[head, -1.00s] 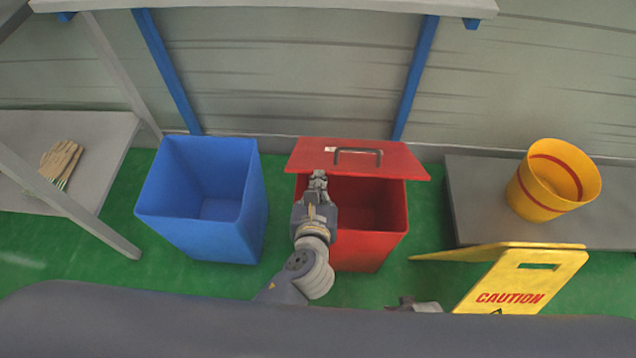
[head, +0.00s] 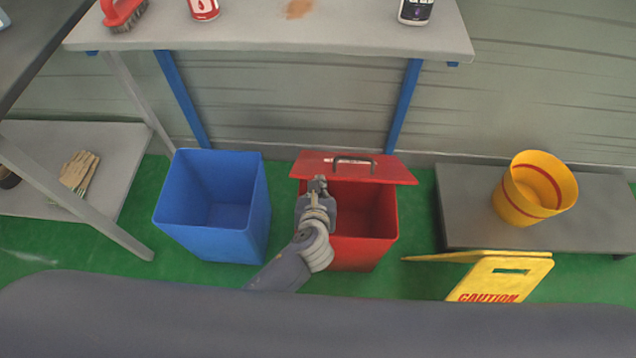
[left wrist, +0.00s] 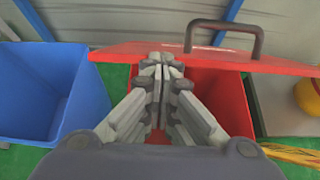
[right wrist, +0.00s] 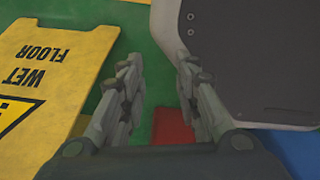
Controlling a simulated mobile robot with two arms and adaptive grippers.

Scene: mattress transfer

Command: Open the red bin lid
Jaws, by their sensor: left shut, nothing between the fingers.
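The red bin (head: 365,245) stands on the green floor, with its front opening uncovered. Its red lid (head: 392,172), with a dark handle (head: 352,160), lies shifted back over the rear of the opening. My left gripper (head: 317,182) is shut and empty at the lid's front edge, left of the handle. In the left wrist view my left fingertips (left wrist: 160,62) overlap the front edge of the lid (left wrist: 115,52); I cannot tell if they touch it. My right gripper (right wrist: 157,85) shows only in the right wrist view, open and empty, low above the floor.
A blue bin (head: 210,238) stands left of the red bin. A yellow caution sign (head: 500,278) and a grey platform (head: 600,225) with a yellow bucket (head: 535,190) are at the right. A grey table (head: 300,35) stands behind. Gloves (head: 79,170) lie on a left shelf.

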